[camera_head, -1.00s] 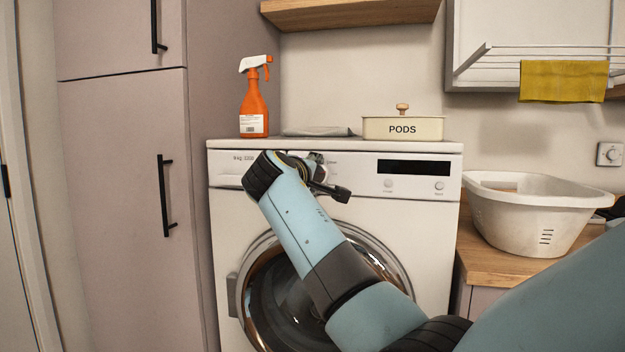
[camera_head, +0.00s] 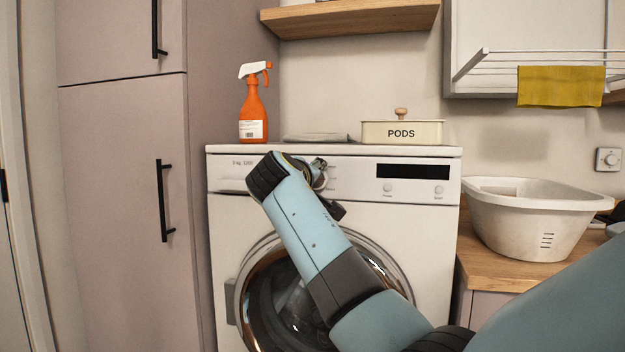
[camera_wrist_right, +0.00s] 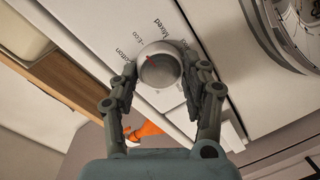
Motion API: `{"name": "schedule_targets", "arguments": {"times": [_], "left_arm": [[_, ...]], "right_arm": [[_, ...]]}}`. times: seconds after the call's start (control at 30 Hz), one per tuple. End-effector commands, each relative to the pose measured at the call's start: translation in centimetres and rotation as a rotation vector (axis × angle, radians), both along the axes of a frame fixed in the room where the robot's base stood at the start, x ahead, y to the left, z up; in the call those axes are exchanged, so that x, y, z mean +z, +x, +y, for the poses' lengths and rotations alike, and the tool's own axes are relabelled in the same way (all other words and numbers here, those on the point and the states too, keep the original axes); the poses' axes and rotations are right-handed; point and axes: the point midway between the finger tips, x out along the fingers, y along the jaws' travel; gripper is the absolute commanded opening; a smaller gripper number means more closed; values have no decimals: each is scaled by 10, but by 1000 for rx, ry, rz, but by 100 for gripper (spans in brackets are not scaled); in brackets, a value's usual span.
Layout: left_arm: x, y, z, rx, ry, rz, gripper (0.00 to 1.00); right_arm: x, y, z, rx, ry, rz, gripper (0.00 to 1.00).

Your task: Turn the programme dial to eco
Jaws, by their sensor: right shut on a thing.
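The programme dial (camera_wrist_right: 158,70) is a round silver-grey knob on the white washing machine (camera_head: 225,235). My right gripper (camera_wrist_right: 161,78) is shut on the dial, one finger on each side of its rim. A small red mark shows on the dial's face, on the side towards the printed "Eco" label (camera_wrist_right: 139,43); I cannot tell if it lines up exactly. The "Mixed" label (camera_wrist_right: 160,28) and a partly hidden "Cotton" label (camera_wrist_right: 115,57) flank "Eco". In the head view my right wrist covers most of the dial area. My left gripper is not in view.
An orange spray bottle (camera_head: 252,110) and a cream PODS box (camera_head: 402,132) stand on top of the machine. A white laundry basket (camera_head: 530,220) sits on the wooden counter at the right. A tall cabinet (camera_head: 120,210) stands close on the left.

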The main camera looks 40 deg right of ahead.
Motion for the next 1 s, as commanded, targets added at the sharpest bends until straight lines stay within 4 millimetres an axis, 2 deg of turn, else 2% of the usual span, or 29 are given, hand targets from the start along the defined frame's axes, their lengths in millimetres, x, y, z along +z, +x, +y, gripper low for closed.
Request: {"name": "schedule_targets", "arguments": {"times": [0.07,0.1,0.3,0.63,1.0], "left_arm": [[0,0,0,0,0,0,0],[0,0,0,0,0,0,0],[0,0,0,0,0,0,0],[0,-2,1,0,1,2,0],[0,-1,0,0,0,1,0]], "right_arm": [[-5,-1,1,-1,5,9,14],[-5,-1,1,-1,5,9,48],[-3,0,0,-1,3,7,71],[-1,-4,6,1,3,2,71],[4,-42,51,2,4,5,71]]}}
